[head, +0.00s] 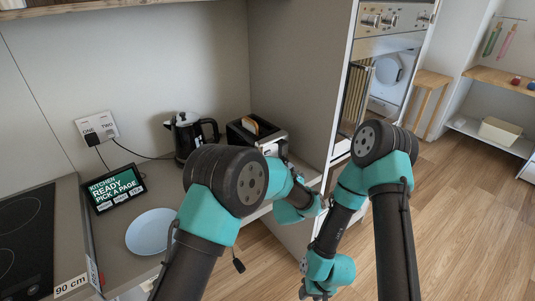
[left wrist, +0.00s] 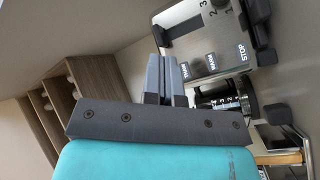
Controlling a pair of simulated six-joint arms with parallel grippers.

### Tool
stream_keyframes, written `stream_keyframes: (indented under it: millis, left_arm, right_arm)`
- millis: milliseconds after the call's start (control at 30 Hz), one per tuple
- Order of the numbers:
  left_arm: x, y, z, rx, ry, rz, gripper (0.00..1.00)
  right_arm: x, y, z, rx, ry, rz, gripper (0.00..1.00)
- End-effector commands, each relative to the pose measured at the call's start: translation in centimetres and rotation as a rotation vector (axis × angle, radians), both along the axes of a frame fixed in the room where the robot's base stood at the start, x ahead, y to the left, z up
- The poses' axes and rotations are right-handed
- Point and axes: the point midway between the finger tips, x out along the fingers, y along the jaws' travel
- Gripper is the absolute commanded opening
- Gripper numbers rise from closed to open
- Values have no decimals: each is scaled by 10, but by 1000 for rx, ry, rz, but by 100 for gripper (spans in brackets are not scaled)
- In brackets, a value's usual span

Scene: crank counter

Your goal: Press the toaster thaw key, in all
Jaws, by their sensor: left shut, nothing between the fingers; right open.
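The toaster (head: 240,131) stands at the back right of the counter with a slice of bread showing in its slot. Its metal front panel (left wrist: 192,45) fills the upper right of the left wrist view. The panel carries a STOP key (left wrist: 242,53), a middle key (left wrist: 211,62) and a third key (left wrist: 185,71), which looks like the thaw key. My left gripper (left wrist: 168,60) is shut and empty, its tips beside that third key; I cannot tell whether they touch it. In the head view my arm hides much of it. My right gripper (head: 318,293) is open and low, away from the toaster.
A black kettle (head: 187,137) stands left of the toaster. A tablet (head: 116,189), a pale blue plate (head: 151,232) and a dark hob (head: 27,243) are farther left. A tall oven cabinet (head: 300,85) rises to the right. The wooden floor (head: 455,215) is open at right.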

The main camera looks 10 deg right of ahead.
Motion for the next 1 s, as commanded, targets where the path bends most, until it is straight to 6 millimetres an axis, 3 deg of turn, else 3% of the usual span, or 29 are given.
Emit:
stream_keyframes:
  millis: [600,1000]
  left_arm:
    - [59,33,0,0,0,1,0]
    - [69,38,0,1,-1,-1,0]
  right_arm:
    - [0,0,0,0,0,0,43]
    - [0,0,0,0,0,0,43]
